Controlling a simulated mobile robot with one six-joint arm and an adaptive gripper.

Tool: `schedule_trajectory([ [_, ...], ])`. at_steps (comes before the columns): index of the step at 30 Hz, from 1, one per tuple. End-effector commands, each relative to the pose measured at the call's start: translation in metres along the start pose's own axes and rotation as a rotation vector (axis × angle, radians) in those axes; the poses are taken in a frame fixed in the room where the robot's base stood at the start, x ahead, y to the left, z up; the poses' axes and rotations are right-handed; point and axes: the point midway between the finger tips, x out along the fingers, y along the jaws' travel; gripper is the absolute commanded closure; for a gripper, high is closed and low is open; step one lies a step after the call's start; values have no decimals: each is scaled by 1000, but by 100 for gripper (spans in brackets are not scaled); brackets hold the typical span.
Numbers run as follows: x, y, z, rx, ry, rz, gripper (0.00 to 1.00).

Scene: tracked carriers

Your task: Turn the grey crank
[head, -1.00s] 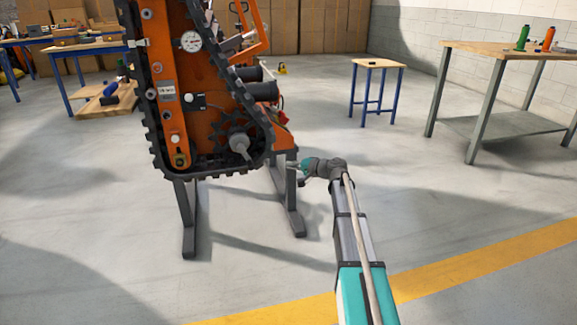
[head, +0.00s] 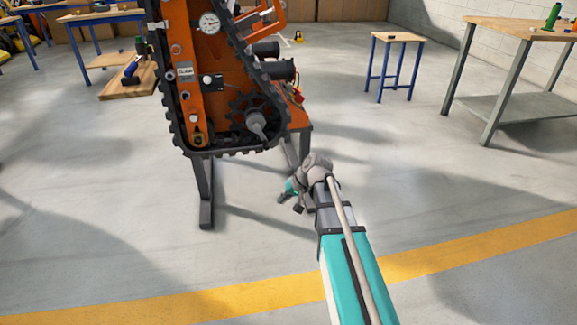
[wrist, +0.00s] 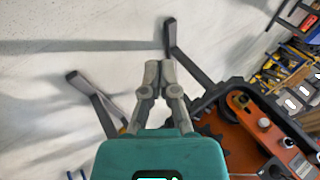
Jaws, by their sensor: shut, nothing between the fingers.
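The grey crank (head: 256,120) sits low on the right side of the orange tracked carrier (head: 187,75), in front of a dark toothed wheel. Its pale handle points down and toward me. My gripper (head: 284,197) is below and to the right of the crank in the head view, clearly apart from it. In the wrist view my gripper (wrist: 159,66) has its two grey fingertips together with nothing between them, over bare floor. The carrier's orange side (wrist: 240,143) and track lie to the right there. I cannot make out the crank in the wrist view.
The carrier stands on dark metal legs (head: 205,195), close to my gripper. A small stool (head: 397,38) and a workbench (head: 515,30) stand at the back right. Open floor with a yellow line (head: 480,248) lies in front.

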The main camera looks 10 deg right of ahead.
Motion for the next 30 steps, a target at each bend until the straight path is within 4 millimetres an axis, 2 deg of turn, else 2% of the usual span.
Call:
schedule_trajectory([
  [1, -10, -6, 27, -24, -35, 60, 100],
  [6, -29, -3, 89, -92, -143, 273, 100],
  [9, -41, 1, 116, -123, -190, 381, 100],
  [12, -53, 4, 134, -142, -222, 463, 100],
  [18, -64, 9, 150, -157, -250, 545, 100],
  [30, -63, 10, 150, -158, -252, 552, 100],
])
